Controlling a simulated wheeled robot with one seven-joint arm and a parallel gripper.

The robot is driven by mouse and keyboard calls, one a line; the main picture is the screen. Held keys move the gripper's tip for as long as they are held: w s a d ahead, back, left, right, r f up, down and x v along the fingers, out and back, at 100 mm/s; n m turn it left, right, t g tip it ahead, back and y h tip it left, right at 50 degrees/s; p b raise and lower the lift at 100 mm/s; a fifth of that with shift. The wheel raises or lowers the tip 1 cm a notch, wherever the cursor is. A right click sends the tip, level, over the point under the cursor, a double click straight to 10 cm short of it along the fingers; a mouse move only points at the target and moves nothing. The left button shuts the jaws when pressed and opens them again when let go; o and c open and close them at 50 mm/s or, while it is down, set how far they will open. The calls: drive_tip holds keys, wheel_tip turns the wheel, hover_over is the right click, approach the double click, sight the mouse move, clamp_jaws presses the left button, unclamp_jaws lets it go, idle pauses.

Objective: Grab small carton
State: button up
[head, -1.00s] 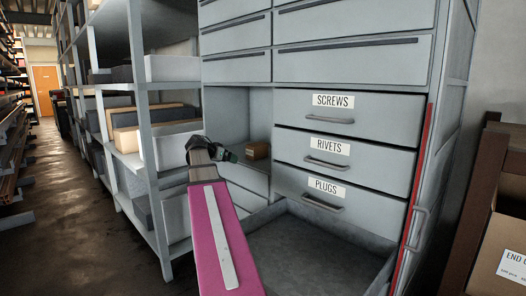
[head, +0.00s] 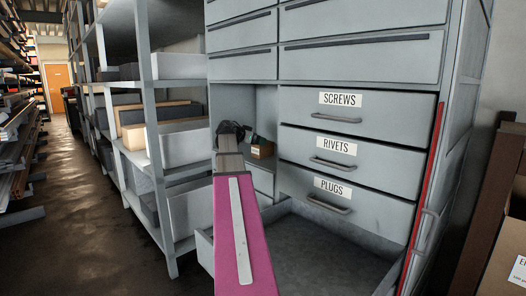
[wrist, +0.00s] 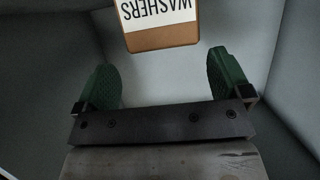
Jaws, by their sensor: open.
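The small carton (head: 262,149) is brown and sits in the open grey compartment left of the labelled drawers in the head view. In the wrist view the carton (wrist: 160,38) lies ahead, beyond and between the fingertips, with a white label reading "WASHERS" upside down. My gripper (wrist: 175,82) has two green fingers spread wide with nothing between them. In the head view my gripper (head: 247,138) is at the compartment, just left of the carton and partly hidden by my arm.
The compartment's grey walls (wrist: 297,60) stand close around my gripper. Drawers marked SCREWS (head: 350,110), RIVETS (head: 345,158) and PLUGS (head: 340,196) are shut at the right. An open, empty-looking bottom drawer (head: 320,250) lies below. A shelf of boxes (head: 180,66) stands left.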

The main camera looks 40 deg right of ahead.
drive_tip(key=x, duration=0.4)
drive_tip(key=shift+w+d+f, duration=0.2)
drive_tip(key=shift+w+f, duration=0.05)
drive_tip(key=shift+w, duration=0.15)
drive_tip(key=c, duration=1.2)
drive_tip(key=shift+c, duration=0.2)
drive_tip(key=shift+r, duration=0.15)
